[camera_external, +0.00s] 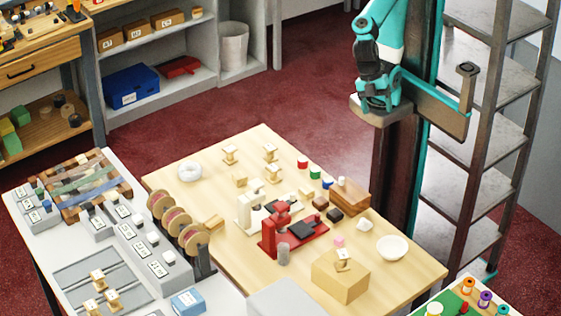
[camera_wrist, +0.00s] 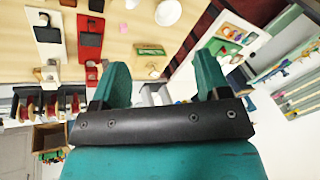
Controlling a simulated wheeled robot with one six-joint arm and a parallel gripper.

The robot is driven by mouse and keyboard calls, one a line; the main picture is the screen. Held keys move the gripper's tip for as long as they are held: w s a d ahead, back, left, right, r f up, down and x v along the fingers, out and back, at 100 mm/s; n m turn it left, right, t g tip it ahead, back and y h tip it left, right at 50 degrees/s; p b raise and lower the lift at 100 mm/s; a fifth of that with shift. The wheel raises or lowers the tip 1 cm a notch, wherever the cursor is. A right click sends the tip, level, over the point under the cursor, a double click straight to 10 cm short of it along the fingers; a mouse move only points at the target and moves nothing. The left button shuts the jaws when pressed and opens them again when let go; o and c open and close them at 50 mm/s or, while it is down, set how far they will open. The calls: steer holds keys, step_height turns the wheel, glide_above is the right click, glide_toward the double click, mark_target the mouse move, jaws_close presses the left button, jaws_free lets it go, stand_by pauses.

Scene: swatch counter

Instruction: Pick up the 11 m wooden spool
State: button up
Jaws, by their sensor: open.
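Several small pale wooden spools stand on the wooden table in the external view, among them one at the back left (camera_external: 230,154), one to its right (camera_external: 270,150) and one on a wooden box (camera_external: 343,254). More spools lie in a grey tray (camera_external: 75,272) on the white counter, such as this spool (camera_external: 98,279). Length labels are too small to read surely, so I cannot tell which spool is the 11 m one. My gripper (camera_wrist: 162,68) is open in the wrist view, with nothing seen held between its teal fingers. In the external view my arm is raised beyond the table's far right side.
A white scale (camera_external: 246,212) and a red scale (camera_external: 272,240) stand mid-table. A white bowl (camera_external: 392,248) is at the right. Upright ribbon reels (camera_external: 196,241) and labelled grey blocks (camera_external: 158,268) crowd the left counter. A metal shelf (camera_external: 480,150) stands beside my arm.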

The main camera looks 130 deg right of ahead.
steer(key=shift+o, duration=0.5)
steer(key=shift+w+f, duration=0.1)
steer(key=n+h+b, duration=0.4)
steer(key=n+b, duration=0.7)
steer(key=b, duration=0.1)
glide_above(273, 167)
step_height(273, 167, down, 20)
steer(key=r, duration=0.1)
steer(key=f, duration=1.2)
steer(key=shift+s+p, duration=0.3)
steer(key=shift+w+f+p, duration=0.15)
steer(key=shift+f, duration=1.4)
steer(key=shift+w+f+p, duration=0.1)
steer(key=shift+f+p, duration=0.05)
steer(key=shift+f, duration=1.35)
steer(key=c, duration=1)
